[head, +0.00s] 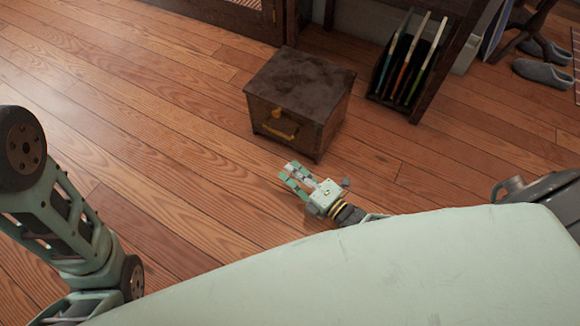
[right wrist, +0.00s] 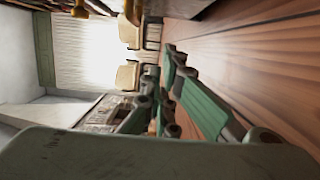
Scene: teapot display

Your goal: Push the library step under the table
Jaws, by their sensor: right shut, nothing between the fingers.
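The library step appears to be the dark brown wooden box (head: 300,95) with a yellow handle on its front, standing upright on the floor in the upper middle of the head view. My right gripper (head: 289,172) is shut and empty, low in front of the step's front face, with a visible gap of floor between them. It also shows in the right wrist view (right wrist: 185,90), where the picture is turned sideways. I cannot clearly make out the table; dark furniture (head: 447,65) stands right of the step. My left arm enters at left, but its gripper is out of view.
A dark rack (head: 385,70) holding several thin upright items stands right of the step. A dark cabinet (head: 240,15) is behind it. Grey slippers (head: 542,73) lie at the upper right. The plank floor (head: 130,90) left of the step is clear.

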